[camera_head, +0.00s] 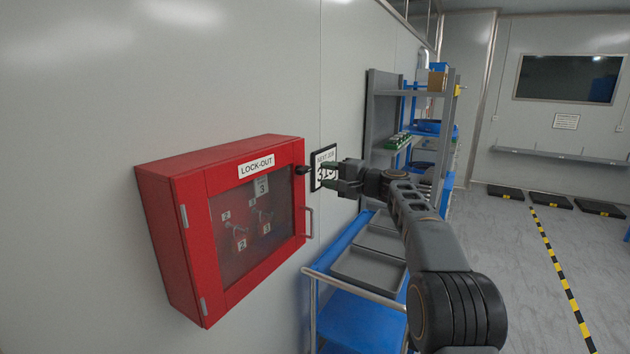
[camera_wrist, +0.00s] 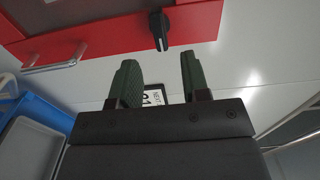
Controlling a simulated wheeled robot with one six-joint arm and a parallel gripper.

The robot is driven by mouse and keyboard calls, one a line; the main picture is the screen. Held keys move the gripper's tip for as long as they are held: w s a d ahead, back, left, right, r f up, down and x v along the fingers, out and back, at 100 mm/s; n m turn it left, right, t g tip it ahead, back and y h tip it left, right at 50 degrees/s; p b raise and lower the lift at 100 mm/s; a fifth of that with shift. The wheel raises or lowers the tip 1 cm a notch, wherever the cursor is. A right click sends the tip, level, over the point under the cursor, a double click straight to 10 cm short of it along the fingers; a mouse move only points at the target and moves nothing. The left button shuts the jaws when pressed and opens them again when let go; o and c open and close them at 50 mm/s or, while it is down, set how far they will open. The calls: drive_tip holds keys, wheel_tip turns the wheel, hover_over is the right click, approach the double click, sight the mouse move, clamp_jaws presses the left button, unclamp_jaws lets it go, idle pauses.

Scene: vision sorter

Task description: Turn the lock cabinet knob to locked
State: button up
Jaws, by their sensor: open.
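The red lock-out cabinet (camera_head: 190,246) hangs on the wall at the left, its glazed door shut. Its black knob (camera_head: 302,170) sits at the right edge of the door front, above the door handle (camera_head: 309,222). In the wrist view the knob (camera_wrist: 158,30) is at the top, beyond the fingertips, with a light pointer mark on it. My gripper (camera_head: 337,174) is just right of the knob in the head view. Its two dark green fingers (camera_wrist: 157,68) are open, empty and apart from the knob, which lies roughly in line with the gap between them.
A sign with a number (camera_head: 325,155) is on the wall behind my gripper. A blue cart (camera_head: 346,318) with grey trays stands below my arm, and a shelf rack (camera_head: 383,110) stands beyond it. The floor at the right is open.

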drive_tip(key=b+v, duration=0.2)
drive_tip(key=v, duration=0.5)
drive_tip(key=shift+s+d, duration=0.25)
drive_tip(key=shift+d, duration=0.1)
drive_tip(key=s+d+f+g+h, duration=0.1)
drive_tip(key=s+f+g+h, duration=0.15)
drive_tip(key=f, duration=0.55)
drive_tip(key=s+f+g+h, duration=0.1)
drive_tip(key=f+h, duration=0.3)
drive_tip(key=f, duration=0.3)
drive_tip(key=s+d+f+n+g+h, duration=0.1)
drive_tip(key=s+f+n+h, duration=0.2)
drive_tip(key=s, duration=1.2)
drive_tip(key=s+d+f+n+g+h, duration=0.1)
drive_tip(key=s+f+n+h, duration=0.2)
drive_tip(key=s, duration=1.3)
drive_tip(key=shift+f+n+h, duration=0.3)
drive_tip(key=shift+f+h, duration=0.95)
drive_tip(key=shift+f, duration=1.35)
